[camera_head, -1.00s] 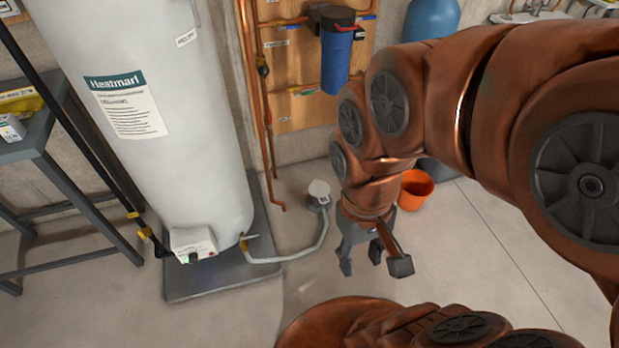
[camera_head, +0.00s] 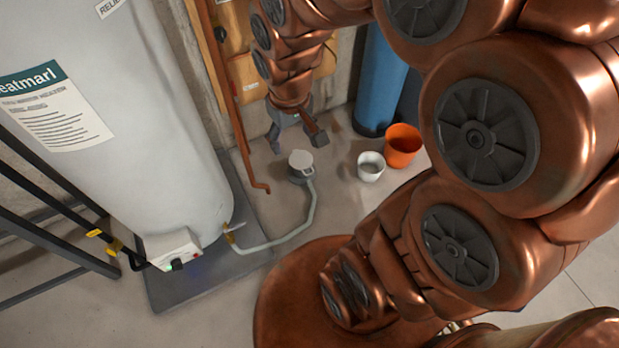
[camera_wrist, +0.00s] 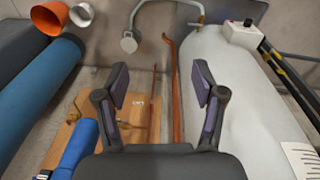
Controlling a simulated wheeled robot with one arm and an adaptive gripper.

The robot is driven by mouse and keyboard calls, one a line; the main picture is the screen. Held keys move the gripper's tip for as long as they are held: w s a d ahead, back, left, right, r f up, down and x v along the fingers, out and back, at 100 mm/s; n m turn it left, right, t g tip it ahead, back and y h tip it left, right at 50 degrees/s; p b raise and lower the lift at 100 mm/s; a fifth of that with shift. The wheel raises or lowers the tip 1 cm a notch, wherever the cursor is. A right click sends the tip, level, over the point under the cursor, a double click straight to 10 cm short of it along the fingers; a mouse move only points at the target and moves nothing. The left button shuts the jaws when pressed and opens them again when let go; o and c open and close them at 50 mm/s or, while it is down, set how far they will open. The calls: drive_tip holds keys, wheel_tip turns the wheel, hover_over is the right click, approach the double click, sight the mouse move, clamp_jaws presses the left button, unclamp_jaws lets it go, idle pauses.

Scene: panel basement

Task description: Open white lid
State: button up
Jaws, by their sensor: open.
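The white lid (camera_head: 300,160) is a small round cap on top of a short grey floor drain (camera_head: 299,175), beside the end of a pale hose. It looks closed in the head view. The lid also shows near the top of the wrist view (camera_wrist: 129,43). My gripper (camera_head: 297,136) is open and empty, just behind the lid in the head view and apart from it as far as I can tell. Its two fingers stand wide apart in the wrist view (camera_wrist: 160,82), with the lid beyond and left of their middle.
A tall white water heater (camera_head: 120,130) stands on a grey base (camera_head: 190,288) at left. A pale hose (camera_head: 295,232) runs from it to the drain. A copper pipe (camera_head: 238,130) comes down close by. A white cup (camera_head: 370,168), an orange bucket (camera_head: 403,146) and a blue tank (camera_head: 380,80) stand at right.

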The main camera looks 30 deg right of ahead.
drive_tip(key=w+d+f+t+b, duration=0.35)
drive_tip(key=w+f+b, duration=0.35)
drive_tip(key=w+f, duration=0.55)
drive_tip(key=w+d+f+t+b, duration=0.2)
drive_tip(key=w+d+f+b, duration=0.45)
drive_tip(key=f, duration=0.85)
drive_tip(key=w+d+f+t+b, duration=0.3)
drive_tip(key=w+f+b, duration=0.4)
drive_tip(key=w+f, duration=0.7)
drive_tip(key=t+b, duration=0.7)
drive_tip(key=b, duration=0.8)
hover_over(310, 174)
drive_tip(key=s+a, duration=0.2)
wheel_tip(310, 174, down, 30)
drive_tip(key=f, duration=0.1)
drive_tip(key=s+d+f+m+t+h+b, duration=0.1)
drive_tip(key=s+d+f+m+t+b, duration=0.1)
drive_tip(key=s+f+b, duration=0.3)
drive_tip(key=shift+g, duration=0.25)
drive_tip(key=w+b, duration=0.1)
drive_tip(key=w, duration=0.2)
drive_tip(key=w+f+b, duration=0.1)
drive_tip(key=w+b, duration=0.1)
drive_tip(key=w, duration=0.1)
drive_tip(key=shift+w+f, duration=0.1)
drive_tip(key=shift+w, duration=0.05)
drive_tip(key=shift+w+d, duration=0.15)
drive_tip(key=shift+w, duration=0.3)
